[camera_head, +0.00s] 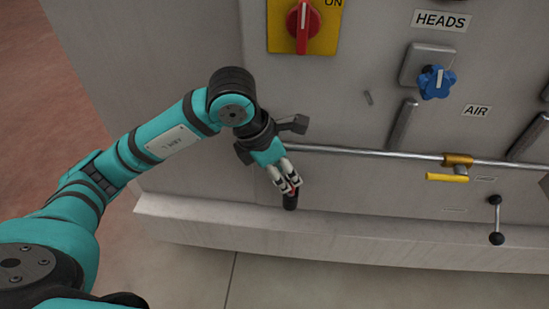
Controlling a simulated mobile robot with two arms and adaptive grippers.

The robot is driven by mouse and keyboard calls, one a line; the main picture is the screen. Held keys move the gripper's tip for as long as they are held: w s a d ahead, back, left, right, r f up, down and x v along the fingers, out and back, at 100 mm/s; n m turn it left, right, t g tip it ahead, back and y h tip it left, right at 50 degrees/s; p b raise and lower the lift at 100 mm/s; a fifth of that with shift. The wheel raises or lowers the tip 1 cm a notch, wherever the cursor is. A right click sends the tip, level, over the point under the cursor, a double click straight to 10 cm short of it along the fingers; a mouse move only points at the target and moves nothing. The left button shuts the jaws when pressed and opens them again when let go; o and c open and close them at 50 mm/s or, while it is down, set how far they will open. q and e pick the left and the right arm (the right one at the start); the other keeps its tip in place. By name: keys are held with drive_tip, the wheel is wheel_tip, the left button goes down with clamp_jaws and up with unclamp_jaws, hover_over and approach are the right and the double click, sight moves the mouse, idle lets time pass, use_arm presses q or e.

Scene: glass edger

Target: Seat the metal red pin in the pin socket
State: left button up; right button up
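My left gripper (289,186) points down in front of the grey machine panel. Its light fingertips are close together around a small bit of red, the metal red pin (293,191), most of which the fingers hide. Directly below the fingertips is a short black cylinder (290,202), which looks like the pin socket, just above the machine's base ledge. The red shows right at the top of the black cylinder. I cannot tell how deep the pin sits in it, or whether there is a gap. My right gripper is not in view.
A metal pipe (370,152) runs right from behind the gripper to a valve with a yellow handle (447,178). A crank lever (495,220), blue knob (436,82) and red switch (302,25) stick out of the panel. The base ledge (400,240) juts out below.

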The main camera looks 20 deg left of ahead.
use_arm(q)
drive_tip(key=v, duration=0.7)
drive_tip(key=shift+b, duration=0.45)
